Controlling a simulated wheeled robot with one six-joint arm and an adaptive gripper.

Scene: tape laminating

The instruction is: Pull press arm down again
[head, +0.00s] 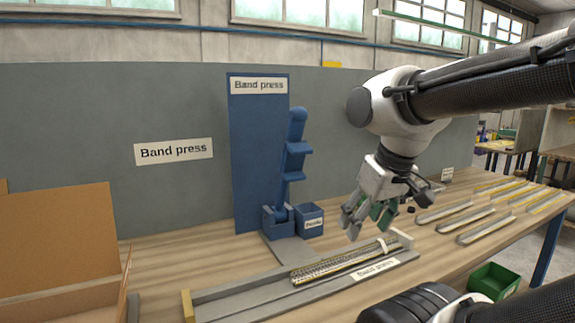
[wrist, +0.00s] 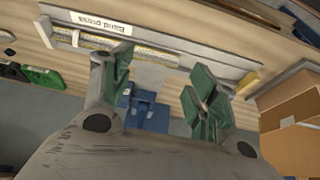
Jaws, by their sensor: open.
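The blue band press (head: 278,222) stands at the back of the bench. Its press arm (head: 296,152) is raised, nearly upright and leaning slightly right. My gripper (head: 366,217) is open and empty, to the right of the press arm and lower than its top, above the right part of the long grey fixture. It touches nothing that I can see. A banded strip (head: 335,264) lies in the fixture (head: 240,301). In the wrist view my gripper (wrist: 160,65) has its green-padded fingers spread, with the strip (wrist: 140,52) beyond them; the press arm is not clearly seen there.
A small labelled blue box (head: 309,219) stands right beside the press. Cardboard boxes (head: 60,240) are at the left. Several long strips (head: 480,222) lie on the bench at the right. A green bin (head: 494,280) is at the front right. A blue panel (head: 258,150) stands behind the press.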

